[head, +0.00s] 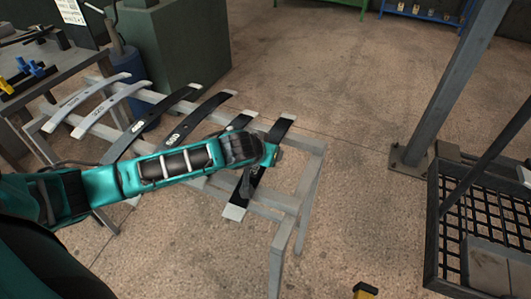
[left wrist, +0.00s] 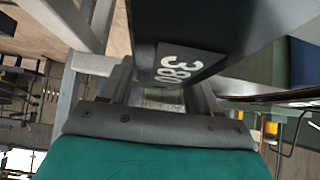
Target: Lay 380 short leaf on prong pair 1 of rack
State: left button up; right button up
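The 380 short leaf is a dark, curved bar with pale ends; its white "380" mark fills the middle of the left wrist view (left wrist: 178,66). In the head view the leaf (head: 236,207) runs across the right end of the rack (head: 312,160), partly hidden by my left arm. My left gripper (head: 262,165) is at the middle of this leaf. In the left wrist view its two fingers stand on either side of the leaf, close against it, and it looks shut on it. The prongs under the leaf are hidden. My right gripper is not in view.
Two silver leaves (head: 108,106) and two dark leaves (head: 190,118) lie across the rack to the left. A workbench (head: 60,62) stands at the back left. A steel post (head: 440,95) and a black mesh crate (head: 440,235) are at the right.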

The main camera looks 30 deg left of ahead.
pick_arm(q)
grip_shut()
dwell(0.3)
jog(key=shift+w+r, duration=0.1)
jog(key=shift+r, duration=0.05)
dwell(0.3)
jog(key=shift+r, duration=0.55)
notch_tip(320, 180, up, 19)
jog(key=p, duration=0.3)
jog(key=shift+p, duration=0.4)
